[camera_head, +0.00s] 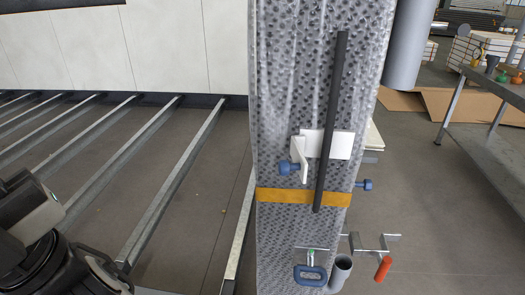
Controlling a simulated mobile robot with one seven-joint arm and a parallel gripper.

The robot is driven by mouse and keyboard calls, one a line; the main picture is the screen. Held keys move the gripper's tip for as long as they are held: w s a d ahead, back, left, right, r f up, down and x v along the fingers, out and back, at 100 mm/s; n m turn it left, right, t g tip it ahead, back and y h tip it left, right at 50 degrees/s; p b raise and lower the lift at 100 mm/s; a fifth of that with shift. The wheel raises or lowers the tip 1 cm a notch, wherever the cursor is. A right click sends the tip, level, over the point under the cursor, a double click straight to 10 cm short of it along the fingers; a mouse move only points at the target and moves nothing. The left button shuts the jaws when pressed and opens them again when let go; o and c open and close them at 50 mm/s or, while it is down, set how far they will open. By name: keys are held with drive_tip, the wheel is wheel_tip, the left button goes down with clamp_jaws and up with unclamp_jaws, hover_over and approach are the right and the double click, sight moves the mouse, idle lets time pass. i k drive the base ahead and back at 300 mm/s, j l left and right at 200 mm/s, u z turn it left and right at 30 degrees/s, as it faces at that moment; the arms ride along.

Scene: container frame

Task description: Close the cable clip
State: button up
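The cable clip is white and mounted on a grey dimpled column in the middle of the view. Its flat plate (341,145) lies behind a dark cable (333,110). Its white flap (293,157) stands out to the left of the cable and is swung open, apart from the plate. The cable runs almost upright down the column, crossing in front of the plate. Dark parts of my arm show at the lower left, well away from the clip. I see no gripper fingers.
An orange band (300,196) crosses the column below the clip. Blue knobs (287,168) stick out at its sides. A clamp with a blue handle (310,275) and one with a red handle (383,268) sit lower. A grey bench (490,90) stands right.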

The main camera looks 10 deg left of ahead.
sight(298, 143)
drive_tip(key=j+u, duration=0.45)
drive_tip(key=j, duration=0.9)
